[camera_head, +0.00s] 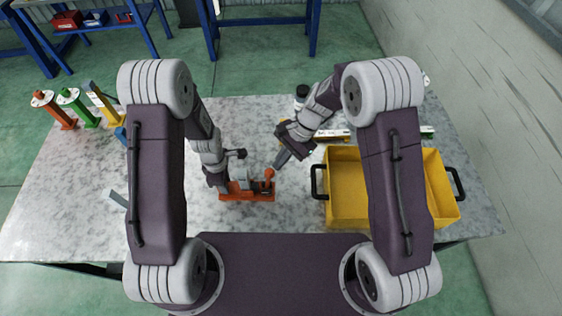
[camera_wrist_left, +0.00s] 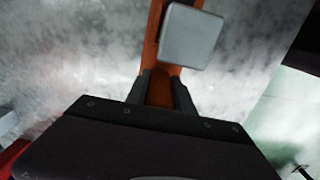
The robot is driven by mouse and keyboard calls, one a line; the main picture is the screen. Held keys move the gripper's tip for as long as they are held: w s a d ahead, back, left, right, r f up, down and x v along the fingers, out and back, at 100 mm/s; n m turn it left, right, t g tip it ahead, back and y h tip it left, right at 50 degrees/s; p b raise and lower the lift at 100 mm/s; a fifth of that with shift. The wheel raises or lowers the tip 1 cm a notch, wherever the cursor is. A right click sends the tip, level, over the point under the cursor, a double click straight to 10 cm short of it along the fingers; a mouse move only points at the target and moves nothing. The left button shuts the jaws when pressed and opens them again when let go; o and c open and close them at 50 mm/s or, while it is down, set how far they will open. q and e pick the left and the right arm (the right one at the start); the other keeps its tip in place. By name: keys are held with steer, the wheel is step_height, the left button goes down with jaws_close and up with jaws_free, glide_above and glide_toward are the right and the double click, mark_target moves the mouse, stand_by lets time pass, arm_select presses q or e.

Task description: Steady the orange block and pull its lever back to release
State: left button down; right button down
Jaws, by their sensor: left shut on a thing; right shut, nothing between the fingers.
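The orange block (camera_head: 247,195) lies on the marble-look table, with grey parts on top and an orange lever knob (camera_head: 269,173) at its right end. My left gripper (camera_head: 226,186) is shut on the left end of the block. In the left wrist view the fingers (camera_wrist_left: 162,90) straddle the orange block (camera_wrist_left: 153,30), and a grey square piece (camera_wrist_left: 191,36) sits just beyond them. My right gripper (camera_head: 276,164) is shut with nothing between its fingers, its tips close to the lever knob. I cannot tell whether they touch the knob.
A yellow bin (camera_head: 347,190) with black handles stands to the right. Orange, green (camera_head: 76,104) and yellow posts stand at the table's far left. A small grey piece (camera_head: 117,199) lies at the left.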

steer(key=shift+r, duration=0.7)
steer(key=a+r+v, duration=0.1)
steer(key=a+v, duration=0.1)
steer(key=v, duration=0.7)
steer(key=shift+d+r, duration=0.2)
steer(key=shift+r, duration=0.05)
steer(key=shift+w, duration=0.1)
arm_select(q)
steer(key=c, duration=0.8)
jaws_free()
steer(key=shift+o, duration=0.2)
steer(key=shift+r, duration=0.1)
